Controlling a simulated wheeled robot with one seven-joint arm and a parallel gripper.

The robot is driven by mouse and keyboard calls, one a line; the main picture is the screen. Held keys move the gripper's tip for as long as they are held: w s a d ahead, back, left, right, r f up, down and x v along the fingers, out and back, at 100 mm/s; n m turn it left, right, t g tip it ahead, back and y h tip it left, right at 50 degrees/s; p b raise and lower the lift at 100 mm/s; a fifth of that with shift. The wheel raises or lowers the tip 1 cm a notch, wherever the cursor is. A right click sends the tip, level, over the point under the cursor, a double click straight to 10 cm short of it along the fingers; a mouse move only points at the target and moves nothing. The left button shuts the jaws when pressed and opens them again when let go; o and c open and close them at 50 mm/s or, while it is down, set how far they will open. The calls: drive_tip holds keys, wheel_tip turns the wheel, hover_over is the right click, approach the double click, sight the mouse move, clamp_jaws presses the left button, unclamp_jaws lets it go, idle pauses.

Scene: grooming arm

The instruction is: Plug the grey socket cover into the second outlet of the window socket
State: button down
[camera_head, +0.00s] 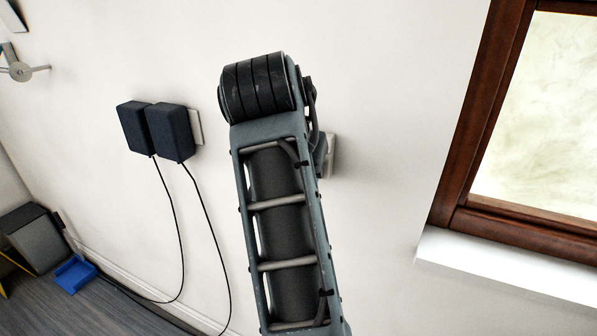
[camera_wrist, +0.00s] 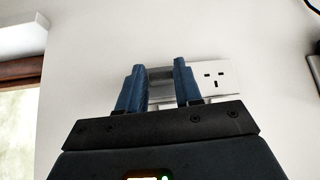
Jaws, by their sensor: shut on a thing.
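The window socket is a white wall plate (camera_head: 332,160) in the head view, mostly hidden behind my arm. In the wrist view the plate (camera_wrist: 232,83) shows one bare outlet (camera_wrist: 213,78) to the right of my gripper. My gripper (camera_wrist: 158,69) has two blue fingers pointing at the wall over the plate's other half. It is shut on the grey socket cover (camera_wrist: 160,74), which shows between the fingers in front of or against the plate. Whether the cover's pins sit in the outlet cannot be told. My gripper is hidden in the head view.
Two dark adapters (camera_head: 170,131) with hanging black cables fill another wall socket on the left. A brown-framed window (camera_head: 470,130) with a white sill (camera_head: 500,268) is on the right. A blue dustpan-like thing (camera_head: 75,272) lies on the floor.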

drive_tip(key=shift+w, duration=0.2)
drive_tip(key=c, duration=0.7)
unclamp_jaws()
drive_tip(key=shift+s+a+p, duration=0.3)
drive_tip(key=shift+s+p, duration=0.05)
drive_tip(key=shift+s, duration=0.6)
drive_tip(key=shift+s+a+p, duration=0.35)
drive_tip(key=shift+s+p, duration=0.05)
drive_tip(key=shift+s, duration=0.55)
drive_tip(key=shift+s+a+p, duration=0.3)
drive_tip(key=shift+s+p, duration=0.05)
drive_tip(key=shift+s, duration=0.6)
drive_tip(key=shift+f, duration=0.1)
